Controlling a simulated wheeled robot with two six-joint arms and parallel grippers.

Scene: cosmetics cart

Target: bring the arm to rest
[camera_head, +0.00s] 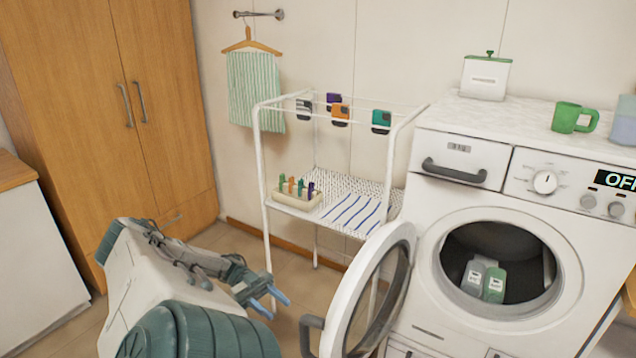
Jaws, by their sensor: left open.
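My left arm reaches in from the lower left, with a white body and dark green parts. My left gripper (271,302) has blue fingertips spread apart, with nothing between them. It is low over the tiled floor, in front of the drying rack and left of the open washer door. It appears apart from both. My right gripper is out of view.
A white washing machine (417,258) stands at right, its round door (335,318) open, with grey and green items inside. A white rack (262,165) holds clips and a small tray (295,207). A wooden wardrobe (90,100) is at left. Some floor shows between.

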